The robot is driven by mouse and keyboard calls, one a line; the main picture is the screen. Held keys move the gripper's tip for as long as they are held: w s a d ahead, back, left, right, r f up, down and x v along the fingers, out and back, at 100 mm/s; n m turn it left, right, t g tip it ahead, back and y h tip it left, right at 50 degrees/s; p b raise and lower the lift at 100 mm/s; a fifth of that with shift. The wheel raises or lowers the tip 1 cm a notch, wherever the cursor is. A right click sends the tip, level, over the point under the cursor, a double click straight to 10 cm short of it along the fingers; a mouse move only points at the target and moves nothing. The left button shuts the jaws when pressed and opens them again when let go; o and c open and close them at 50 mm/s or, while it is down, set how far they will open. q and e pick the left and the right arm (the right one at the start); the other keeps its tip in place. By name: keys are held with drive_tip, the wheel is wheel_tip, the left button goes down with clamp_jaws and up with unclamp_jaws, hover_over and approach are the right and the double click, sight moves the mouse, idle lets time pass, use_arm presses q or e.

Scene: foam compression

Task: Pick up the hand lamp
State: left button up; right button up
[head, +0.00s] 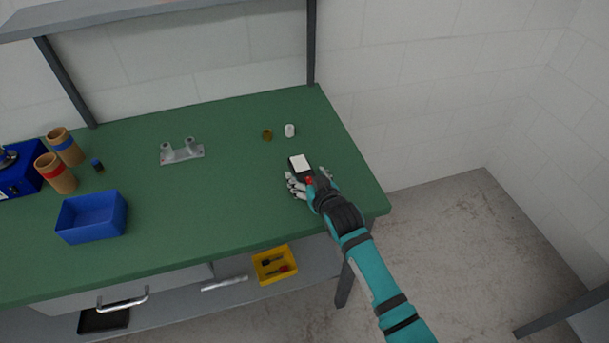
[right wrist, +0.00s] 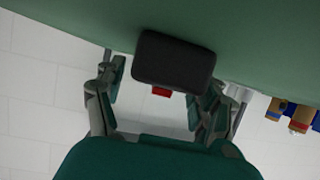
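The hand lamp (head: 300,163) is a small black box with a white face, lying on the green workbench (head: 225,195) near its right end. A red part shows at its near end. In the right wrist view the lamp (right wrist: 172,60) is a dark block with a red piece (right wrist: 161,91) below it. My right gripper (head: 309,180) is at the lamp's near end with its fingers spread to either side. In the right wrist view the gripper (right wrist: 160,88) is open, with a visible gap at the left finger. Contact at the right finger cannot be told. My left gripper is not in view.
Behind the lamp stand a white cylinder (head: 290,130) and an olive one (head: 267,135). A grey metal bracket (head: 182,152), a blue bin (head: 92,216) and brown cups (head: 56,172) are further left. A shelf post (head: 311,45) rises at the back.

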drive_tip(key=c, duration=1.1)
drive_tip(key=shift+c, duration=0.5)
drive_tip(key=shift+w+r, duration=0.1)
drive_tip(key=shift+r, duration=0.05)
